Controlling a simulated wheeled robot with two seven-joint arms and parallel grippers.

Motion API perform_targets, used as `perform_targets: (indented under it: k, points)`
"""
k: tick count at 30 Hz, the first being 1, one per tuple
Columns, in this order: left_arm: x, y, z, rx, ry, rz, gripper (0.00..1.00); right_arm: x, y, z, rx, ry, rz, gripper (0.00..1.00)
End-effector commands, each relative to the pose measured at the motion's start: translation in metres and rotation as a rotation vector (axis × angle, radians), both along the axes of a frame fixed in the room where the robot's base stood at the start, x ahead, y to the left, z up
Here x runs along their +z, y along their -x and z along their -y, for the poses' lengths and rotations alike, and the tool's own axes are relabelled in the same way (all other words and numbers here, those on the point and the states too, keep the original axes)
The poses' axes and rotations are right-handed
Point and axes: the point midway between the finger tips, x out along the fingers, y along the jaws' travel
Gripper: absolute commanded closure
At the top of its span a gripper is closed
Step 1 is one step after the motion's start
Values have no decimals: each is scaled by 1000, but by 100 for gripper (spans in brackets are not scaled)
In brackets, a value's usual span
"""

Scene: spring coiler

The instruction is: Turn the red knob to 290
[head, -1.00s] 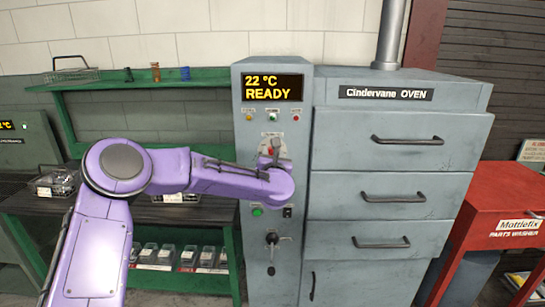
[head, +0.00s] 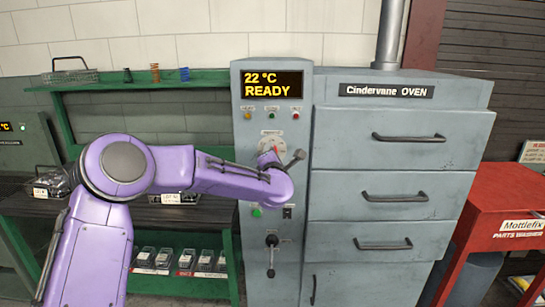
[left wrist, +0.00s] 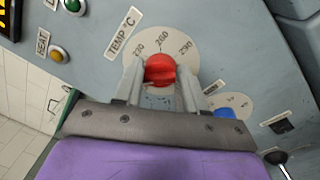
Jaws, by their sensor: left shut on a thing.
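The red knob (left wrist: 160,69) sits on a pale round dial (left wrist: 183,46) marked 230, 260 and 290, beside a TEMP C label (left wrist: 122,33). My left gripper (left wrist: 160,80) is shut on the red knob, one finger on each side of it. In the left wrist view the panel appears tilted. I cannot make out a pointer on the knob. In the head view my left gripper (head: 284,160) partly covers the dial (head: 270,140), and the knob is mostly hidden. My right gripper is not in view.
A blue knob (left wrist: 226,113) with its own dial is close by my gripper. The display (head: 272,85) reads 22 °C READY. Small lights (head: 272,114) sit above the dial, a green button (head: 257,211) and a lever (head: 271,241) below. Oven drawers (head: 395,150) stand to the right.

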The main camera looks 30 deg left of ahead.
Motion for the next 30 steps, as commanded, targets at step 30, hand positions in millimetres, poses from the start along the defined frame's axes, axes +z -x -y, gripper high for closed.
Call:
perform_targets:
  k: [30]
  points:
    - [-5, 1, -1, -2, -823, -512, 90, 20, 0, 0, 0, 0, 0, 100]
